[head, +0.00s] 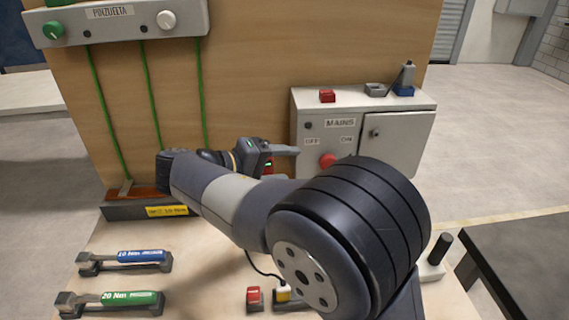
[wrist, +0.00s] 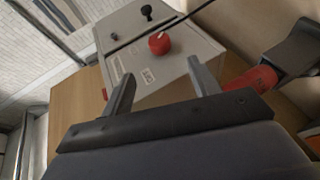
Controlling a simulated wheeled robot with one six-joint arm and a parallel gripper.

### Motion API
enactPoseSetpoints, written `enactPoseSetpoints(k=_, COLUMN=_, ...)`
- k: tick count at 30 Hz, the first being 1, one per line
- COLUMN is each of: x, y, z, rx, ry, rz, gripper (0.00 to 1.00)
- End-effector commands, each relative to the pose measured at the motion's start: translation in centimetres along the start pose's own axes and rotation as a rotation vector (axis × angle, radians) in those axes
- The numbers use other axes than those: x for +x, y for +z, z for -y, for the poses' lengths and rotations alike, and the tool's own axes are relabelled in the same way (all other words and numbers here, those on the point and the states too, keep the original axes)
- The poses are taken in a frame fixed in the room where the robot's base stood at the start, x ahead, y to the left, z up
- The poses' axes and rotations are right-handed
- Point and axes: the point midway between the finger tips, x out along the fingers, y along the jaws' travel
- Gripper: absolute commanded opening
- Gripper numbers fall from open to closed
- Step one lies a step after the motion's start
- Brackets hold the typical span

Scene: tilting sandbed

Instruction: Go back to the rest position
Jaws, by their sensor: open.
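My gripper (wrist: 158,88) is open in the wrist view, with its two fingers apart and nothing between them. In the head view, my gripper (head: 290,151) is in front of the wooden panel, left of the grey MAINS box (head: 345,110), with my arm reaching across the bench. The MAINS box with its red knob (head: 327,160) stands beyond the fingertips; the red knob also shows in the wrist view (wrist: 160,43). I cannot tell whether the fingers touch anything. Part of the bench is hidden behind my arm.
Two torque wrenches, blue (head: 142,256) and green (head: 130,298), lie in holders at the front left. A red button block (head: 255,299) sits at the front middle. A dark-based tray (head: 150,210) stands at the left. A dark table (head: 525,250) is at the right.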

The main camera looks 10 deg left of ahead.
Motion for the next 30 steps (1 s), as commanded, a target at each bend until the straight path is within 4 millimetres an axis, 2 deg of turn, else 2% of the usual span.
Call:
enactPoseSetpoints(k=4, x=0.6, y=0.0, z=0.0, rx=0.000, ry=0.001, rz=0.002, gripper=0.58)
enactPoseSetpoints(k=8, x=2.1, y=0.1, z=-0.1, rx=-0.001, ry=0.001, rz=0.004, gripper=0.58)
enactPoseSetpoints(k=18, x=8.6, y=0.1, z=-0.1, rx=0.000, ry=0.001, rz=0.005, gripper=0.58)
enactPoseSetpoints(k=22, x=10.4, y=0.1, z=-0.1, rx=0.000, ry=0.001, rz=0.003, gripper=0.58)
enactPoseSetpoints(k=24, x=11.1, y=0.1, z=-0.1, rx=0.001, ry=0.000, rz=0.003, gripper=0.58)
enactPoseSetpoints(k=30, x=10.8, y=0.0, z=-0.2, rx=0.021, ry=-0.047, rz=-0.001, gripper=0.58)
